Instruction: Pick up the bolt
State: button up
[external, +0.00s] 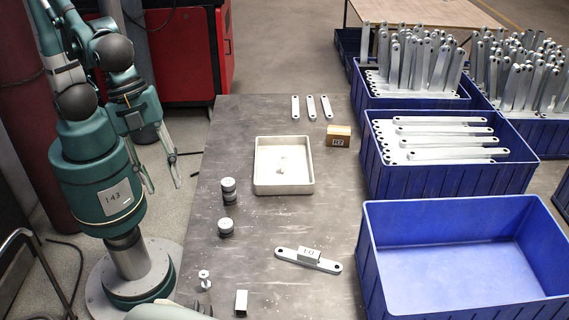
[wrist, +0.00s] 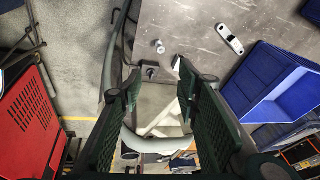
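The bolt (external: 205,279) is a small, pale metal piece with a wide flat head, standing upright near the front left of the grey table. It also shows in the wrist view (wrist: 160,47), above the gap between the fingers. My gripper (external: 165,187) is open and empty, hanging beyond the table's left edge, well apart from the bolt. In the wrist view my gripper (wrist: 159,70) has its two dark green fingers spread wide, with nothing between them.
On the table (external: 225,150) are a small metal block (external: 241,301), dark round stacks (external: 226,228), a labelled bracket (external: 308,260), a pale tray (external: 258,180), a wooden block (external: 338,136) and several small brackets (external: 311,107). Blue crates (external: 460,245) stand right.

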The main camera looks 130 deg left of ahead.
jog(key=w+f+m+g, duration=0.2)
jog(key=w+f+m, duration=0.2)
jog(key=w+f, duration=0.4)
jog(key=m+g, duration=0.2)
jog(key=m, duration=0.1)
send_over(203, 273)
notch_tip(203, 273, down, 10)
jog(key=shift+s+a+b, duration=0.15)
jog(key=shift+b, duration=0.15)
jog(key=shift+f, duration=0.65)
jog(key=shift+f, duration=0.15)
jog(key=shift+f+b, duration=0.3)
jog(key=shift+f, duration=0.85)
jog(key=shift+f+b, duration=0.9)
jog(key=shift+f, duration=1.7)
